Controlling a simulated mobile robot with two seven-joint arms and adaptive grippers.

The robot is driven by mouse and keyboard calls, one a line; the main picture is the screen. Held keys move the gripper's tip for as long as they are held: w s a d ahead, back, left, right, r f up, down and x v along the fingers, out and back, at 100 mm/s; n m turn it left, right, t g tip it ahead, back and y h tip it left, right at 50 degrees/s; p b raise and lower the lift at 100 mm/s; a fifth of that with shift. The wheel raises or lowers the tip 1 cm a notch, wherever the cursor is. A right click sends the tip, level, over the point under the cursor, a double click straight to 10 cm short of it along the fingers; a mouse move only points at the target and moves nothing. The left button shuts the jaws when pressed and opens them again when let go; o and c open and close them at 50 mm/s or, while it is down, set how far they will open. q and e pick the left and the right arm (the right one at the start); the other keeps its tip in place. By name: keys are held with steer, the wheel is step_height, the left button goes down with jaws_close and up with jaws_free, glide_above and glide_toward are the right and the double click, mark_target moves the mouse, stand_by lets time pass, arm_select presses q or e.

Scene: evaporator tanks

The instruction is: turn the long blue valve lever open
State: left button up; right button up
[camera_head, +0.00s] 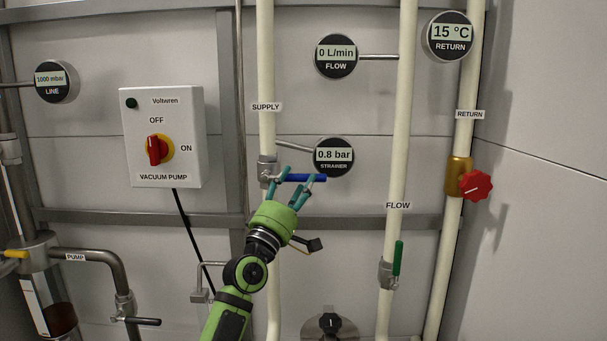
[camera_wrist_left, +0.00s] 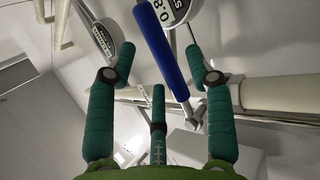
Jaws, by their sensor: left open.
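The long blue valve lever (camera_head: 305,178) points right, horizontally, from the metal valve (camera_head: 267,168) on the pale supply pipe (camera_head: 266,60). My left gripper (camera_head: 300,180) is at the lever from below, with its teal fingers spread open along it. In the left wrist view the blue lever (camera_wrist_left: 162,48) runs slantwise through the space between the open fingers (camera_wrist_left: 150,60). The fingers do not look closed on it; whether one touches it I cannot tell. My right gripper is not in view.
The strainer gauge (camera_head: 334,157), reading 0.8 bar, is close behind the lever's free end. The flow gauge (camera_head: 336,56) reads 0 L/min. The flow pipe with a green lever (camera_head: 398,258) stands to the right. A vacuum pump box (camera_head: 163,137) hangs to the left.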

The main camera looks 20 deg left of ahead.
arm_select(q)
steer(key=shift+x, duration=1.4)
steer(key=shift+c, duration=0.4)
jaws_close()
steer(key=shift+f, duration=0.1)
